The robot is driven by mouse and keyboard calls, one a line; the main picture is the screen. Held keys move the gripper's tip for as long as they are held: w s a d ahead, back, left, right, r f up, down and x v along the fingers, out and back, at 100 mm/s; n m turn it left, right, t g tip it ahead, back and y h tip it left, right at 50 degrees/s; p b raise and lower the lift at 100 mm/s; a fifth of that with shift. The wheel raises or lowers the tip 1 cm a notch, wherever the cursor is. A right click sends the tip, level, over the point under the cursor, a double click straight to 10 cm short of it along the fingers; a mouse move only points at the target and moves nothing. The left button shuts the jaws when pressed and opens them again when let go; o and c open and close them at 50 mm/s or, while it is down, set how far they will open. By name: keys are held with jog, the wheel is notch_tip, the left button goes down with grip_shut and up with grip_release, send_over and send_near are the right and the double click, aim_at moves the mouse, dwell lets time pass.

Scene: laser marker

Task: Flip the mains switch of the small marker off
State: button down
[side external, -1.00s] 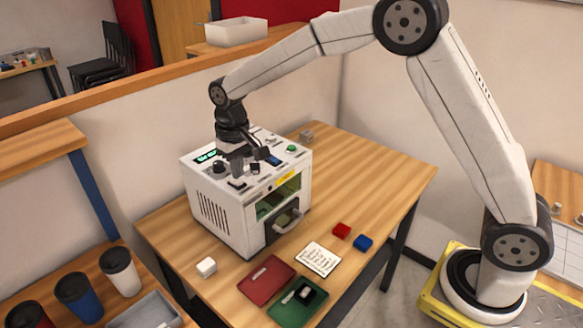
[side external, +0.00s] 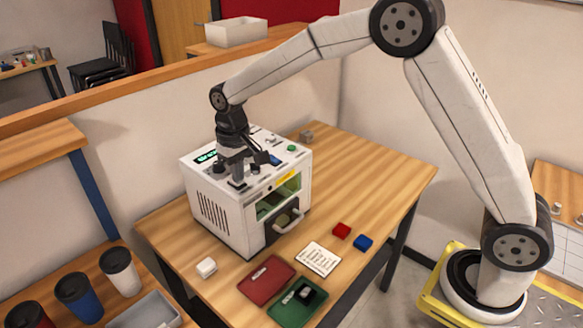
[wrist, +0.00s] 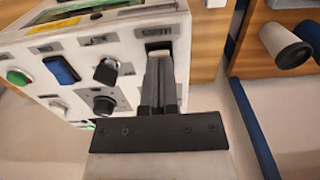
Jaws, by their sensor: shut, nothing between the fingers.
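The small marker (side external: 222,212) is a white box on the wooden table, with a control panel on top. Its black mains switch (wrist: 158,46) sits near the panel edge in the wrist view, just beyond my fingertips. My gripper (side external: 238,180) points down over the panel's near-left corner, its fingers together and empty. In the wrist view the closed fingers (wrist: 159,58) reach to the switch and cover part of it. I cannot tell whether they touch it, nor which way the switch is set.
On the table in front lie a red tray (side external: 258,285), a green tray (side external: 283,312), a paper note (side external: 318,259) and small blocks.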

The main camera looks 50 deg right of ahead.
jog(key=shift+f, duration=0.3)
jog(key=shift+r, duration=3.55)
jog(key=shift+s, duration=0.1)
jog(key=shift+s+d+f, duration=0.3)
jog(key=shift+s+d, duration=0.05)
jog(key=shift+s, duration=0.1)
jog(key=s+d+f+t, duration=0.1)
jog(key=s+d+f, duration=0.1)
jog(key=s, duration=0.5)
jog(key=s+d+f, duration=0.2)
jog(key=s+f, duration=0.1)
jog(key=s, duration=0.4)
jog(key=s+d+f+t, duration=0.1)
jog(key=s+d+f, duration=0.2)
jog(key=s, duration=0.4)
jog(key=shift+f+t, duration=0.3)
jog(key=shift+f, duration=0.05)
